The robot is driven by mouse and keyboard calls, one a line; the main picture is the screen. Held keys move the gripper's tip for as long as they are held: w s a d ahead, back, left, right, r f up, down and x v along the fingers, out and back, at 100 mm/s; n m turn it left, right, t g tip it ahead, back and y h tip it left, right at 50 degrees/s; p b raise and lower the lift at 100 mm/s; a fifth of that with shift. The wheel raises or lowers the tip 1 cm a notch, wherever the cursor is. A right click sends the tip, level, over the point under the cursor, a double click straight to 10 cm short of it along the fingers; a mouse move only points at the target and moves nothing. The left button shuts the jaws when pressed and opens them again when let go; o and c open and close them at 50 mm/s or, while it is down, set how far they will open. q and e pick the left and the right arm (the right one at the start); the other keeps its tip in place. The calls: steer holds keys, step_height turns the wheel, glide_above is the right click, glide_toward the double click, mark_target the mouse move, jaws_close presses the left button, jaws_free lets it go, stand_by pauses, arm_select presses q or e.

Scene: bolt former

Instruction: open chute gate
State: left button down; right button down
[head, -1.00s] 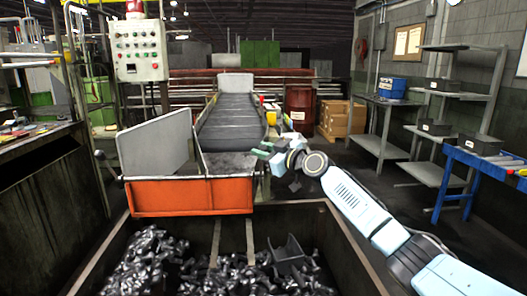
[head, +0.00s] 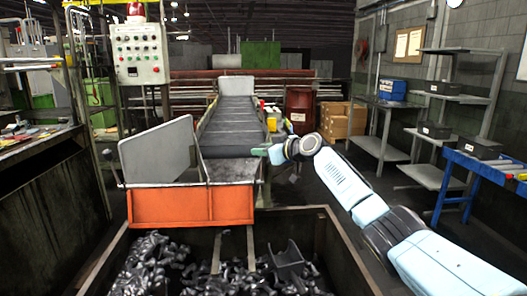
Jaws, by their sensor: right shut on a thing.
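The chute (head: 232,169) is at the low end of the conveyor, with an orange front (head: 192,207) facing me. A tilted grey panel (head: 157,151) stands along its left side. My right gripper (head: 262,152) is at the chute's right edge, coming in from the right. It is shut on a small part there, which I take to be the chute gate's handle; the jaws hide it and its shape is unclear. I cannot make out how far the gate is open. My left gripper is not in view.
A bin (head: 345,262) of dark metal pieces lies below the chute. A control box (head: 141,53) stands at the left. A dark red barrel (head: 300,108), cardboard boxes (head: 342,121) and a blue table (head: 480,163) are to the right. Open floor lies between.

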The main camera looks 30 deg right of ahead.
steer(key=shift+w+d+r+m+g, duration=0.3)
steer(key=shift+w+d, duration=0.1)
steer(key=shift+w, duration=0.1)
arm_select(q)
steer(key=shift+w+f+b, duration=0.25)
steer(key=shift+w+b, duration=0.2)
arm_select(e)
steer(key=shift+w+d+m+g, duration=0.3)
steer(key=shift+w+g, duration=0.1)
steer(key=shift+w, duration=0.25)
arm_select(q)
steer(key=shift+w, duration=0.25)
arm_select(e)
steer(key=shift+f, duration=0.15)
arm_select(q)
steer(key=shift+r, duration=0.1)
arm_select(e)
steer(key=c, duration=1.3)
jaws_free()
steer(key=shift+s, duration=0.1)
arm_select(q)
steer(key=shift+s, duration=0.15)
arm_select(e)
steer(key=shift+o, duration=0.7)
steer(key=shift+a, duration=0.1)
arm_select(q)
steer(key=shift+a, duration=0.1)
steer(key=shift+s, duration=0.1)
